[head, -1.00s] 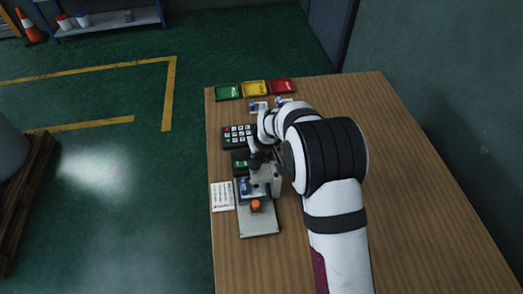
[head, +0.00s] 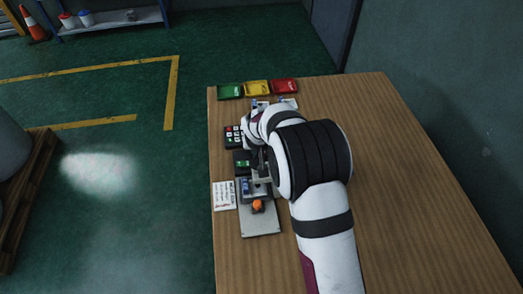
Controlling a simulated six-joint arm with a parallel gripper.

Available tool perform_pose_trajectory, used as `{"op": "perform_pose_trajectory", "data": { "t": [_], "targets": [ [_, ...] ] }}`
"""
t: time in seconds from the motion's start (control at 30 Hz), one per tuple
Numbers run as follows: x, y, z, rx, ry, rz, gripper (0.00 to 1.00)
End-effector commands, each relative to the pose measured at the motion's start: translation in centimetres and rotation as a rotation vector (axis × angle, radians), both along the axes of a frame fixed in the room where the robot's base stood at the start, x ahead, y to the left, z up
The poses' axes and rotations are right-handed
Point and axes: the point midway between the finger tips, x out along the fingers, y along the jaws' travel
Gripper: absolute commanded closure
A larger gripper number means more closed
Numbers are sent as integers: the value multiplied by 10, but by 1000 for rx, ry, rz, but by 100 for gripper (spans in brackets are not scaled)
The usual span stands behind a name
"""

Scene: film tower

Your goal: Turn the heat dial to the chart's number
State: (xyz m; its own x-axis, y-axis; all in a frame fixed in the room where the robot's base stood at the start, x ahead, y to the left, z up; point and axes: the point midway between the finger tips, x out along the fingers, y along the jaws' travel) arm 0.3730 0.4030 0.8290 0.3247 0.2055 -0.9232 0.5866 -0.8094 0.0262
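A small orange knob (head: 257,206), which looks like the heat dial, sits on a grey metal device with a flat base plate (head: 261,224) near the table's left edge. Any numbers on the knob are too small to read. A white printed card (head: 224,195), likely the chart, lies left of the device; its text is not legible. My gripper (head: 262,172) is over the back part of the device, behind the knob and apart from it. My arm hides much of the gripper, and I cannot tell whether its fingers are open or shut.
A small box with a green display (head: 242,159) and a black keypad (head: 233,138), partly hidden by my arm, stand behind the device. Green (head: 230,90), yellow (head: 257,87) and red (head: 285,86) trays line the back edge. The wooden table (head: 420,190) is clear on the right.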

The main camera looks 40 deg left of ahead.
Motion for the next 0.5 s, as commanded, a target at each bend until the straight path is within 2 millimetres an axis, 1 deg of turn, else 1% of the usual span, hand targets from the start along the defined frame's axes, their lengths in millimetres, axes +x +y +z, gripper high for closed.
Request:
{"op": "perform_pose_trajectory", "data": {
  "t": [0.17,0.2,0.27,0.3,0.33,0.37,0.5],
  "targets": [
    [0,0,0,-1,2,0,100],
    [0,0,0,-1,2,0,67],
    [0,0,0,-1,2,0,56],
    [0,0,0,-1,2,0,49],
    [0,0,0,-1,1,1,44],
    [0,0,0,-1,1,1,41],
    [0,0,0,-1,1,1,41]
  ]
}}
